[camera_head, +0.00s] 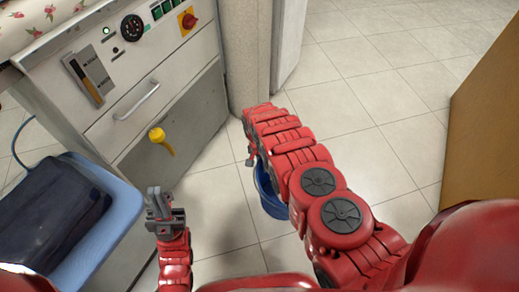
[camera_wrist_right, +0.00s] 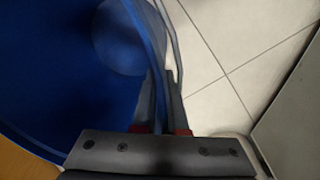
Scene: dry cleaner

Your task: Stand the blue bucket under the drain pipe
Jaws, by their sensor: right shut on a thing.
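The blue bucket (camera_head: 270,197) is partly hidden behind my right arm in the head view. In the right wrist view the bucket (camera_wrist_right: 50,75) fills the left side. My right gripper (camera_wrist_right: 160,95) is shut on a thin blue part of it, rim or handle; I cannot tell which. The yellow drain pipe (camera_head: 161,141) sticks out of the front of the grey machine, left of the bucket. No bucket stands under it. My left gripper (camera_head: 165,205) is empty, below the pipe in the picture, pointing up; its finger gap is unclear.
The grey machine (camera_head: 190,105) has a handle and control panel. A light blue basket (camera_head: 125,200) with a dark item stands at the lower left. A brown panel (camera_head: 487,120) is at the right.

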